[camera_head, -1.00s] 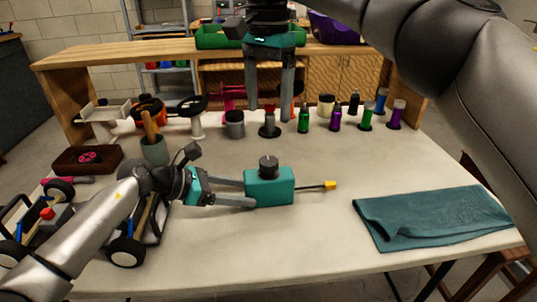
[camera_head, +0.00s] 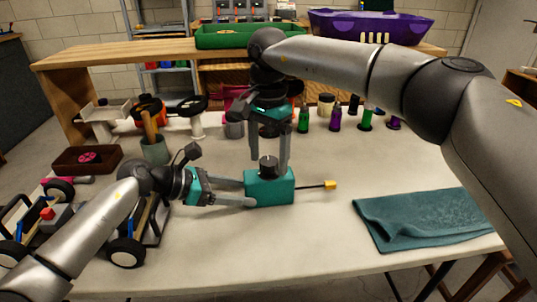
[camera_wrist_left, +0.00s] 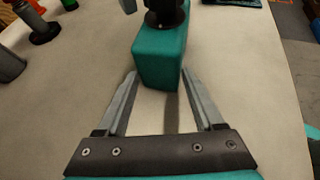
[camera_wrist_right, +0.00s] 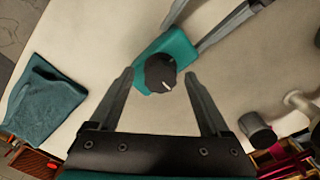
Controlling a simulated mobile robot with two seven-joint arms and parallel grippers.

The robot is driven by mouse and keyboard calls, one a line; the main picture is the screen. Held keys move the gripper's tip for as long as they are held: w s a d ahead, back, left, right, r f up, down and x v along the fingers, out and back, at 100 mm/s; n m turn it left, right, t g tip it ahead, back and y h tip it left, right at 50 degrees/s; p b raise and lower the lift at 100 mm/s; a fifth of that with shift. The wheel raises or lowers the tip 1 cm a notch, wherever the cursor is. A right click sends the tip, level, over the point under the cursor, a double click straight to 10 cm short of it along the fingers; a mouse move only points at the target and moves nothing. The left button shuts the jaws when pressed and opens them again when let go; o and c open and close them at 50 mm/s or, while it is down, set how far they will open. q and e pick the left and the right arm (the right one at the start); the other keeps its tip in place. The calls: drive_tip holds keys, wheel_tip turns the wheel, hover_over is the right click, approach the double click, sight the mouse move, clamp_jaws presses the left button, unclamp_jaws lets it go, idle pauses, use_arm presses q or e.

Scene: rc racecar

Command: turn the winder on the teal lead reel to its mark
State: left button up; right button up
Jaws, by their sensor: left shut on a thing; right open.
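The teal lead reel (camera_head: 270,187) is a box standing on the table with a black round winder (camera_head: 268,166) on top. A dark lead with a yellow end (camera_head: 330,185) sticks out of its right side. My left gripper (camera_head: 247,194) is shut on the reel; its fingers lie along two sides in the left wrist view (camera_wrist_left: 158,76). My right gripper (camera_head: 269,158) points down, open, with its fingertips either side of the winder. In the right wrist view the winder (camera_wrist_right: 159,70) carries a white pointer line. I cannot make out a mark on the reel.
A folded teal cloth (camera_head: 425,230) lies at the right. A car chassis (camera_head: 130,245) stands at the left by my left arm. A green cup (camera_head: 155,151) and several small bottles, among them a purple one (camera_head: 335,120), stand behind. The front middle of the table is clear.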

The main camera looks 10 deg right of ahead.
clamp_jaws()
idle(0.6)
